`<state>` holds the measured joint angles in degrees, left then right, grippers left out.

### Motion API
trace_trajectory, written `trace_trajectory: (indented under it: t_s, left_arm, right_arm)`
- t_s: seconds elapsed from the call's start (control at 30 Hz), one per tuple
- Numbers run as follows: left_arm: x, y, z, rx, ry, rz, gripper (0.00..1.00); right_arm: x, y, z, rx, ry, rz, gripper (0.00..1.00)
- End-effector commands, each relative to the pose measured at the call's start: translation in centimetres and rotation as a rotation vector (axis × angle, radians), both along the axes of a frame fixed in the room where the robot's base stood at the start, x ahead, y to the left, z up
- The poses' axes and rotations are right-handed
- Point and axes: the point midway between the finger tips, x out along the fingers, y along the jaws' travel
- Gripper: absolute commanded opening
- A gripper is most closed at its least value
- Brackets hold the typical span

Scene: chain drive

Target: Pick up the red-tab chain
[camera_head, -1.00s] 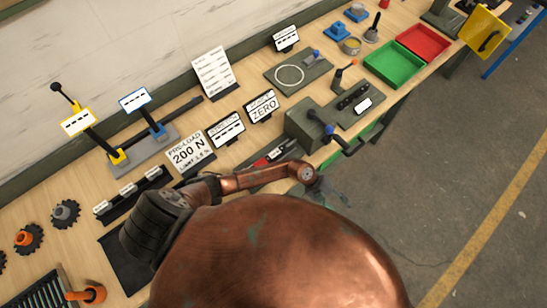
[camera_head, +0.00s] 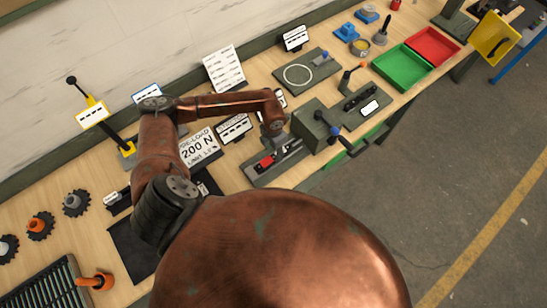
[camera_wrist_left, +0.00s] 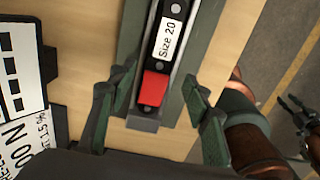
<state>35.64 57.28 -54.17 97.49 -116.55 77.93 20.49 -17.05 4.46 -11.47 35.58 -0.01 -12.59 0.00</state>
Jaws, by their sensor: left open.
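The red-tab chain lies in a grey fixture (camera_head: 256,177), with its red tab (camera_head: 266,161) facing the front left. In the left wrist view, the red tab (camera_wrist_left: 153,88) sits at the near end of a dark strip with a white "Size 20" label (camera_wrist_left: 168,38). My left gripper (camera_head: 272,132) is above the fixture in the head view, its fingers hardly showing. In the left wrist view, my left gripper (camera_wrist_left: 148,94) is open and empty, one finger on each side of the tab, apart from it. Finger height above the chain is hard to tell.
The "200 N" card (camera_head: 198,147) stands left of the fixture; a grey block with a crank (camera_head: 315,125) stands close to its right. Green (camera_head: 404,70) and red (camera_head: 432,46) trays lie farther right. My copper parts show at the right of the wrist view.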

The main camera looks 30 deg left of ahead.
Motion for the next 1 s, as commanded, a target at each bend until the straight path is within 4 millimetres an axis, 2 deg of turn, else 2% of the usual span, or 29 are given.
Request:
trace_trajectory:
  t_s: [0.13, 0.3, 0.57, 1.0]
  left_arm:
    - [0.3, 0.0, -2.0, -0.002, 0.004, 0.002, 0.45]
    - [0.3, 0.0, -4.0, -0.001, 0.002, 0.001, 0.45]
    - [0.4, 0.0, -4.4, -0.001, 0.0, 0.001, 0.45]
    - [0.3, 0.0, -4.4, -0.001, 0.0, 0.001, 0.15]
  right_arm:
    - [-0.1, -0.2, 1.4, -0.002, 0.001, 0.001, 0.37]
    - [-0.3, -0.4, 1.7, -0.004, 0.002, 0.001, 0.37]
    - [-0.3, -0.4, 1.6, -0.004, 0.004, 0.001, 0.37]
    - [-0.3, -0.3, 1.6, -0.003, 0.004, 0.0, 0.37]
